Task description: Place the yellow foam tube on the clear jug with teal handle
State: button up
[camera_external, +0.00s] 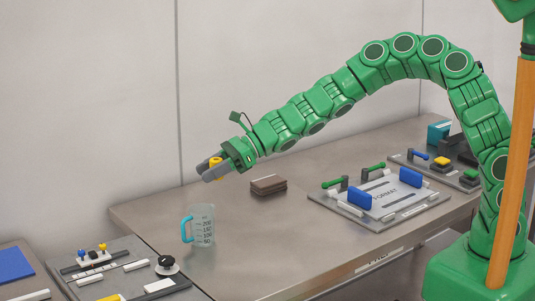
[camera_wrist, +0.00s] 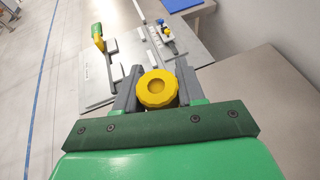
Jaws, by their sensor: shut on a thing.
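The yellow foam tube (camera_external: 216,162) is held between the grey fingers of my gripper (camera_external: 212,170), raised above the table. In the wrist view the yellow tube (camera_wrist: 157,88) sits between the two fingers of my gripper (camera_wrist: 155,88), with its round end facing the camera. The clear jug with teal handle (camera_external: 202,227) stands upright on the table near its left edge, with dark measuring marks on its side and the handle to the left. The tube is above the jug and apart from it. The jug is not visible in the wrist view.
A brown block stack (camera_external: 268,185) lies on the table right of the jug. A grey fixture board (camera_external: 385,198) with blue blocks and green handles is farther right. At lower left, another board (camera_external: 118,268) carries a joystick and small parts. The table around the jug is clear.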

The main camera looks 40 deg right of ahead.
send_over(190, 212)
jog(key=shift+w+f, duration=0.1)
jog(key=shift+f, duration=4.65)
jog(key=shift+f, duration=0.15)
jog(key=o, duration=1)
jog(key=shift+r, duration=0.2)
jog(key=v, duration=1.2)
jog(key=shift+f, duration=0.1)
